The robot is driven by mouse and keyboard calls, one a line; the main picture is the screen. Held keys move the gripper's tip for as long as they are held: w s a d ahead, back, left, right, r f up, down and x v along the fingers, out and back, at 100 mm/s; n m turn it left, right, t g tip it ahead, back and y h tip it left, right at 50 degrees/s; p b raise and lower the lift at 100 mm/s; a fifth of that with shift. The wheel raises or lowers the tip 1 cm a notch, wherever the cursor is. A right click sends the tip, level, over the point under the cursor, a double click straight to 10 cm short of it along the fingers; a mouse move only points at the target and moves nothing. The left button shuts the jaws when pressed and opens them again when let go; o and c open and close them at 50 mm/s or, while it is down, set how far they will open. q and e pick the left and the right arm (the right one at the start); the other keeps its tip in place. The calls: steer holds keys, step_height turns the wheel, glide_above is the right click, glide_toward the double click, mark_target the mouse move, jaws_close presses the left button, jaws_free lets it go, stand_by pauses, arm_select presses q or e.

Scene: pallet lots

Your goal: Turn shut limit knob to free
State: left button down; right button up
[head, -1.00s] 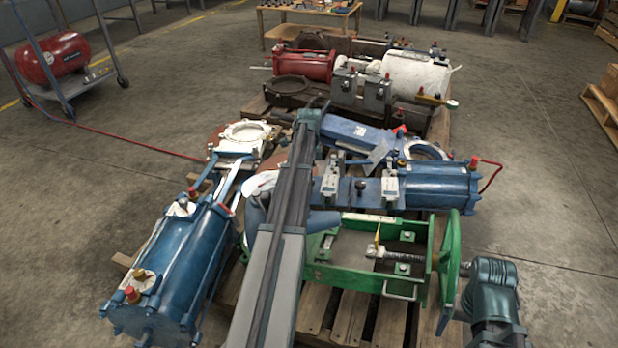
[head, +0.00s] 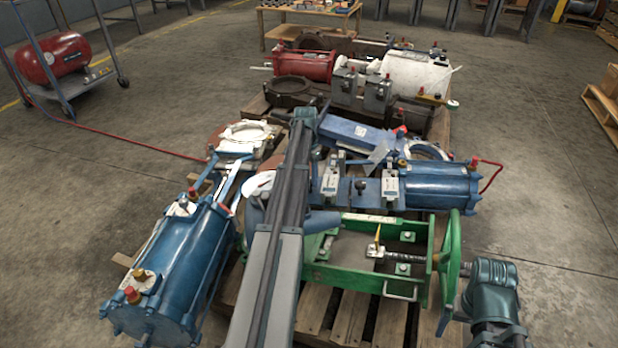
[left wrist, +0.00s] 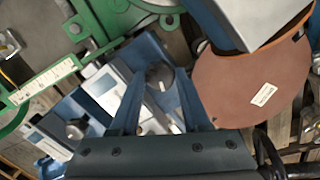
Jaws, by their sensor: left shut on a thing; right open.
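In the left wrist view, my left gripper (left wrist: 159,78) has its two blue fingers closed around a dark round knob (left wrist: 159,73) on a blue bracket. A second, greyer knob (left wrist: 76,128) stands to the left, between two white-faced boxes (left wrist: 107,88). In the head view, a dark knob (head: 360,187) shows between two pale boxes (head: 389,187) on a blue actuator. My left forearm crosses the middle there and hides the left fingertips. I cannot read any shut or free marking. My right gripper (head: 488,287) is at the lower right, beside the green handwheel, and holds nothing visible.
A green frame (head: 345,275) with a handwheel (head: 449,262) stands in front. Blue cylinders lie left (head: 175,265) and right (head: 440,185). A white scale strip (left wrist: 45,80) is near the wrist. Red and white actuators fill the rear pallet; open floor lies both sides.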

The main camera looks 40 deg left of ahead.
arm_select(q)
steer(key=shift+n, duration=1.5)
steer(key=shift+c, duration=1.9)
jaws_free()
step_height(320, 180, up, 14)
steer(key=a+p, duration=0.1)
steer(key=p, duration=1.2)
steer(key=shift+w+a+f+p, duration=0.15)
steer(key=shift+w+a+p, duration=0.05)
steer(key=shift+a+p, duration=0.15)
steer(key=shift+d, duration=0.1)
